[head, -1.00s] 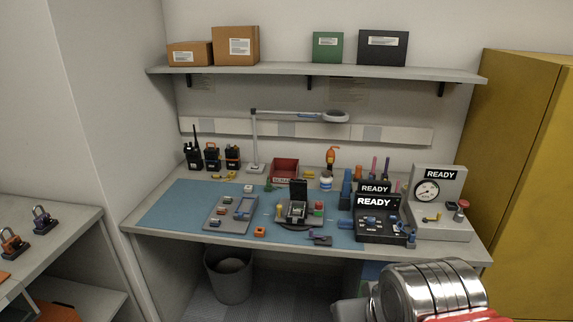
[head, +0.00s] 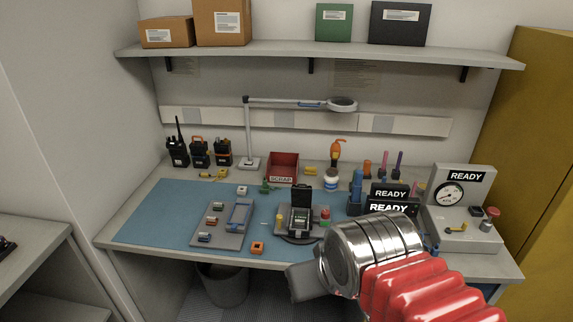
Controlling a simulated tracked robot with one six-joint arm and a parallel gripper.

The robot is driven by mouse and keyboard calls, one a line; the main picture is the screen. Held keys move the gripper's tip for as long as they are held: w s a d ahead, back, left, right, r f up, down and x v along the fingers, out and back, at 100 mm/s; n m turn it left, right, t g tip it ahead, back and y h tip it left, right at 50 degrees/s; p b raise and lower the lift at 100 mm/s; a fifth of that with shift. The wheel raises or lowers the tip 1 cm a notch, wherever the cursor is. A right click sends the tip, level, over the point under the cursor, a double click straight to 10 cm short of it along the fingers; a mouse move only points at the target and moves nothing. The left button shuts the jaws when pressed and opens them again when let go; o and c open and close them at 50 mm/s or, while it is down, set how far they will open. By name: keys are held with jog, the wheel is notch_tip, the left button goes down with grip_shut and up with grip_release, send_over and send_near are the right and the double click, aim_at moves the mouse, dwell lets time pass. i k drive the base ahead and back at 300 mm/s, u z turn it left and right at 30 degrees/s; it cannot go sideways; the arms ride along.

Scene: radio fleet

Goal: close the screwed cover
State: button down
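A small black device (head: 301,221) stands on a dark round stand at the middle of the blue mat. Its black cover (head: 301,197) stands upright at its back, open, and a greenish part shows inside. I cannot make out any screws at this size. My arm's silver wrist is at the lower right, in front of the bench. A grey part at its left end looks like my gripper (head: 303,283), below and in front of the device and apart from it. Its fingers cannot be made out.
A grey tray (head: 212,238) with small parts lies left of the device; an orange block (head: 257,247) sits between them in front. READY testers (head: 390,198) stand to the right, partly behind my arm. A red SCRAP bin (head: 283,167) and lamp (head: 248,135) stand behind.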

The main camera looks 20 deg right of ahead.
aim_at(300, 196)
jog(key=u, duration=0.2)
jog(key=i, duration=1.2)
jog(key=u, duration=0.2)
